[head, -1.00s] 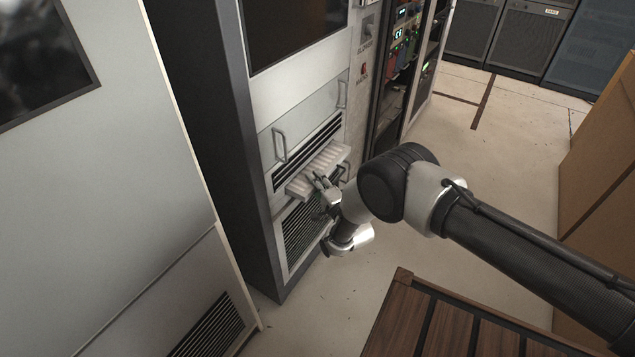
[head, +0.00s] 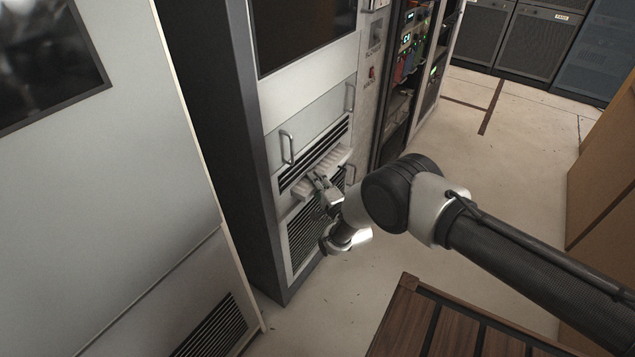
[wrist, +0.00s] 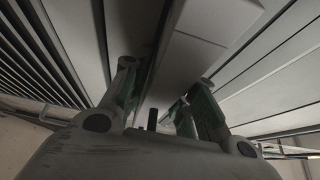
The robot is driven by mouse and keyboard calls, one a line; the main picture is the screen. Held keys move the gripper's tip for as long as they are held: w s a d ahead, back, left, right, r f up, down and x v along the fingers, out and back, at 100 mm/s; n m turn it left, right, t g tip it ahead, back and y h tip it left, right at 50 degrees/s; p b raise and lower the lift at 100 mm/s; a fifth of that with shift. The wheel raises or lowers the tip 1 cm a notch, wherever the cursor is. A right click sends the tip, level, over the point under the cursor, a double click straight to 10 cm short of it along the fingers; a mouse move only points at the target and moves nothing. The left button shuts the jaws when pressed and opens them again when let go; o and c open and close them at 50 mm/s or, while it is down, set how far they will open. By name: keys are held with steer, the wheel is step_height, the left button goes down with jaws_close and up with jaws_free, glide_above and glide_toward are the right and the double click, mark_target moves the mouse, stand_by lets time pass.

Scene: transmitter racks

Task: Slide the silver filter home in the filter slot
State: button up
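The inner part of the filter is hidden in the rack.
A vent grille (head: 305,235) lies below. A slatted wooden surface (head: 410,325) stands in front. Open floor (head: 520,170) lies to the right.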

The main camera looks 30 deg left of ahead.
steer(key=shift+o, duration=1.3)
steer(key=shift+a, duration=0.1)
steer(key=shift+s+f, duration=0.1)
steer(key=v, duration=1.2)
